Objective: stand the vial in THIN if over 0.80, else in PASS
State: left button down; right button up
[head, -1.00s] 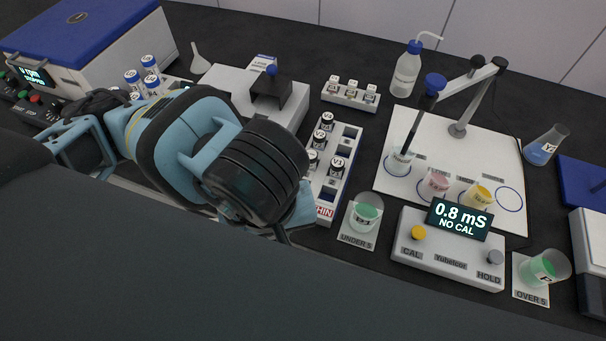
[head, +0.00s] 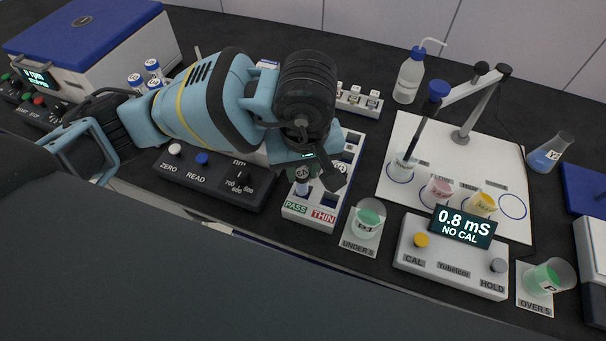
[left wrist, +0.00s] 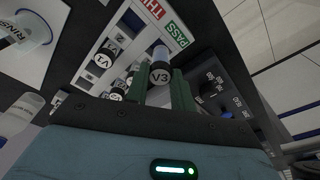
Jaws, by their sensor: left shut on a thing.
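My left gripper (head: 308,178) is shut on the vial marked V3 (left wrist: 160,73). The vial has a black cap and clear glass, and it also shows below the fingers in the head view (head: 302,188). It is about upright at the front end of the white rack (head: 318,217), on the PASS side. I cannot tell whether its base is in a hole. The PASS label (head: 296,208) is at the left of the rack's front, and the THIN label (head: 323,216) is at the right. My right gripper is not in view.
Other capped vials (left wrist: 104,62) stand farther back in the rack. The dark meter with ZERO and READ buttons (head: 205,180) is left of the rack; no reading on it is visible. A green beaker (head: 367,220) and the Tubelcor meter (head: 452,258) are to the right.

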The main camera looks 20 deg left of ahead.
aim_at(304, 172)
pick_arm(q)
jog(key=shift+w+f, duration=0.15)
jog(key=shift+f, duration=0.75)
jog(key=shift+w+f, duration=0.15)
jog(key=shift+f, duration=0.7)
jog(key=shift+f, duration=0.1)
jog(key=c, duration=1.2)
grip_release()
jog(key=r, duration=0.4)
jog(key=s+r, duration=0.1)
jog(key=r, duration=0.3)
jog(key=r+p, duration=0.1)
jog(key=r, duration=0.3)
jog(key=shift+s+d+r, duration=0.1)
jog(key=shift+s+d, duration=0.05)
jog(key=shift+d, duration=0.25)
